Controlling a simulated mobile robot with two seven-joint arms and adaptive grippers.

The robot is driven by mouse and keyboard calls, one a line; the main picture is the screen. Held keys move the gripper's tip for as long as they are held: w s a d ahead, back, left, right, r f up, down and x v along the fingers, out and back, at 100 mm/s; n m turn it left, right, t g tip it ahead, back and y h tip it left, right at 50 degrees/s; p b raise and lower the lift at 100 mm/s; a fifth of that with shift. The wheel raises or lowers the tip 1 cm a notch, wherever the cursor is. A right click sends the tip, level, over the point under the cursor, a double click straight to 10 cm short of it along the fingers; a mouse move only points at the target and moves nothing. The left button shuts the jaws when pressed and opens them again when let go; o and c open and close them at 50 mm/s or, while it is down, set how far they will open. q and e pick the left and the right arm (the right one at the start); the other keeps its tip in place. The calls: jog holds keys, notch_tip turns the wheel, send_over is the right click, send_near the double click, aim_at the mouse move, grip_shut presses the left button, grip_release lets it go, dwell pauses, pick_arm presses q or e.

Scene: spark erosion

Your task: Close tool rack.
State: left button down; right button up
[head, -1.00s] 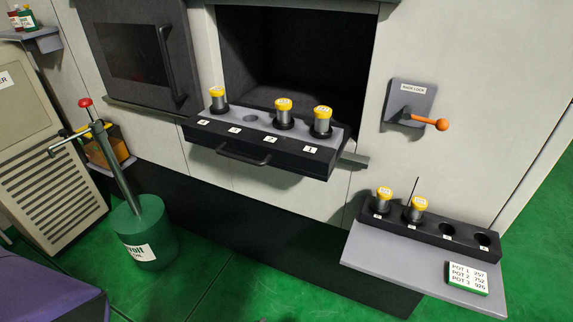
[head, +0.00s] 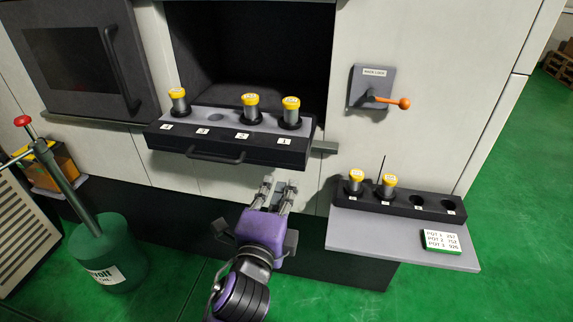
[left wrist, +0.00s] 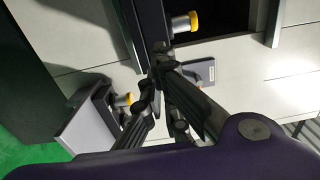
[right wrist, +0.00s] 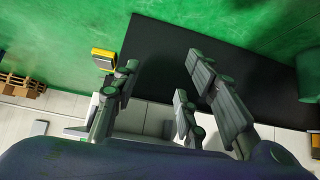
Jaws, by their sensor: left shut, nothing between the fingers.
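The tool rack (head: 230,145) is a black drawer with a grey top, standing out from the dark opening in the machine. Yellow-capped tools stand in slots 4, 2 and 1; slot 3 is empty. Its bar handle (head: 215,158) is on the front. My left gripper (head: 279,185) is shut and empty, below and in front of the rack's right half, apart from it in the head view. In the left wrist view the left fingers (left wrist: 160,68) overlap the dark rack's edge; contact cannot be told. My right gripper (right wrist: 162,75) is open and empty, visible only in the right wrist view.
A rack lock plate (head: 371,84) with an orange-knobbed lever (head: 390,102) is right of the opening. A shelf (head: 400,245) at lower right bears a black tool holder (head: 425,203) and a pot card (head: 440,241). A green drum (head: 110,255) stands at left.

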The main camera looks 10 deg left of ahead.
aim_at(291, 158)
pick_arm(q)
jog(key=w, duration=0.3)
jog(key=w+p, duration=0.1)
jog(key=w, duration=0.3)
jog(key=shift+w+d+r, duration=0.1)
jog(key=shift+w+d, duration=0.1)
jog(key=shift+w, duration=0.4)
pick_arm(e)
jog(key=shift+a+r, duration=0.4)
jog(key=shift+a, duration=0.15)
jog(key=shift+w, duration=0.1)
